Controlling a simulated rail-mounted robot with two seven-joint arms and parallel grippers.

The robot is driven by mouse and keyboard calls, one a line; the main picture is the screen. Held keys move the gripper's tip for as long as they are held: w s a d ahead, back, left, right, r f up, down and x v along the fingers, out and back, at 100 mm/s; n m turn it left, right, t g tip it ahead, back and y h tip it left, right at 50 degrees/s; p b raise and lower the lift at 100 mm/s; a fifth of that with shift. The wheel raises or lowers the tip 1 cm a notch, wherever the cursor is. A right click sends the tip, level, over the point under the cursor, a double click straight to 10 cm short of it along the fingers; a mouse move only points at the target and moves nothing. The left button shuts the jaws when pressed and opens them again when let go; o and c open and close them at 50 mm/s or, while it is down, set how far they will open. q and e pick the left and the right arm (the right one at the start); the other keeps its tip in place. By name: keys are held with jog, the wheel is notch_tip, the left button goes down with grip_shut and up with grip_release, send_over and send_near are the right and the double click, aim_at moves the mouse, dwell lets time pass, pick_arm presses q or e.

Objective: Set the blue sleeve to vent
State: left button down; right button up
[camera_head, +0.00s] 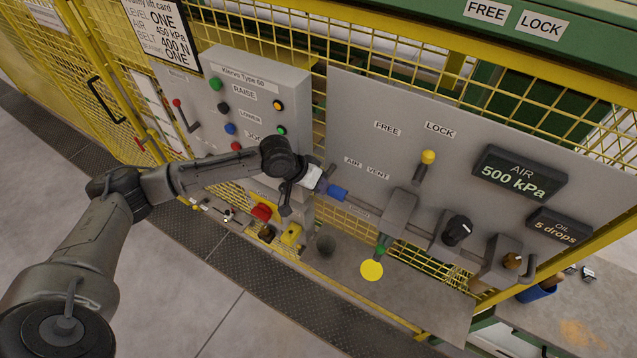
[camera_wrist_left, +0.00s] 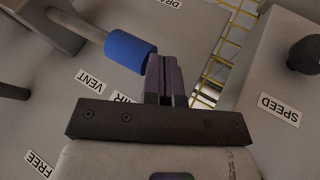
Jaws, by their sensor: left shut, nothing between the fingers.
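The blue sleeve (camera_head: 337,192) sits around the left part of a grey horizontal pipe on the right panel. It lies below the AIR label (camera_head: 352,161), left of the VENT label (camera_head: 377,172). In the left wrist view the sleeve (camera_wrist_left: 130,52) is left of my fingers, with the VENT label (camera_wrist_left: 90,80) below and left of it. My left gripper (camera_head: 323,184) is at the sleeve's left end. Its fingers (camera_wrist_left: 167,72) are shut with nothing between them, touching or very close to the sleeve's end. My right gripper is out of view.
A yellow-knobbed lever (camera_head: 428,157) points up by the LOCK label. A black knob (camera_head: 457,230) and an orange knob (camera_head: 513,260) are to the right. The AIR display (camera_head: 520,174) reads 500 kPa. A button box (camera_head: 250,95) stands left of my gripper.

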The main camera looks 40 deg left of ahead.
aim_at(336, 193)
pick_arm(q)
jog(key=shift+d, duration=0.1)
jog(key=d+p, duration=0.2)
jog(key=d, duration=0.1)
jog(key=shift+w+d+r, duration=0.15)
jog(key=shift+w+r, duration=0.05)
jog(key=shift+w, duration=0.15)
jog(key=shift+d+p, duration=0.3)
jog(key=shift+f, duration=0.15)
